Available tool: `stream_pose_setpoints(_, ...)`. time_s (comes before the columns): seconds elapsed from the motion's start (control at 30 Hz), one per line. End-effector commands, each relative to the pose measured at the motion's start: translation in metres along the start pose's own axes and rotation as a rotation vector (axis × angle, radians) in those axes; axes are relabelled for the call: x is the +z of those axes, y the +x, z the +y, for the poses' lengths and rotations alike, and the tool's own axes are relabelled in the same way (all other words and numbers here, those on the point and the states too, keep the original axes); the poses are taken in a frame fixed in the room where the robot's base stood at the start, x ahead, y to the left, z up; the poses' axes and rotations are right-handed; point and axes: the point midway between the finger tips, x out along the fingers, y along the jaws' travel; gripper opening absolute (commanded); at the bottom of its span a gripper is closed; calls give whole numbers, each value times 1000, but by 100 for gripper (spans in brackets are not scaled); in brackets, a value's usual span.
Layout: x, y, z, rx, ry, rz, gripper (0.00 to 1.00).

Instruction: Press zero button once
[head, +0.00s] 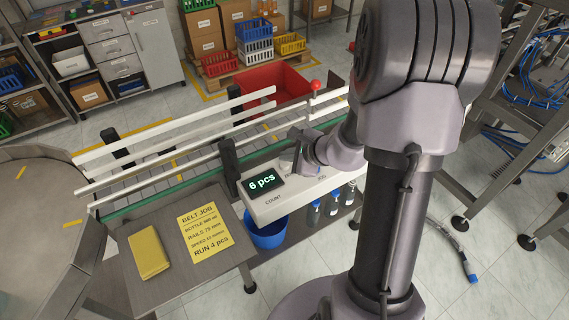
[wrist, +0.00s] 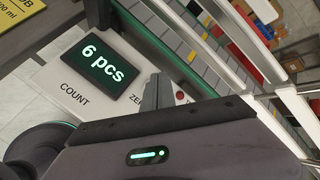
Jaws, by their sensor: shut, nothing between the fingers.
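The control panel (head: 300,188) is a pale box beside the conveyor. Its dark display (head: 263,182) reads "6 pcs" in green, with the label COUNT below; the display also shows in the wrist view (wrist: 101,61). My gripper (head: 296,152) is shut and empty over the panel, right of the display. In the wrist view my fingers (wrist: 157,90) point at the panel and partly cover a label beginning "ZE". The zero button itself is hidden behind my fingers, so I cannot tell whether they touch it. A small red button (wrist: 180,96) shows just right of them.
A job card (head: 205,231) reading "RUN 4 pcs" and a yellow folded cloth (head: 149,252) lie on the side table left of the panel. White guide rails (head: 180,151) run along the conveyor behind the panel. A blue bucket (head: 266,234) stands below.

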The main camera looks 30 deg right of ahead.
Motion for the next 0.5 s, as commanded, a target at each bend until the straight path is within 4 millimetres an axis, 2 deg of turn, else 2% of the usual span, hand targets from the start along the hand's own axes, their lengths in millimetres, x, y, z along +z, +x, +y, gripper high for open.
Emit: stream_pose_setpoints(0.5,-5,7,5,0,0,0,0)
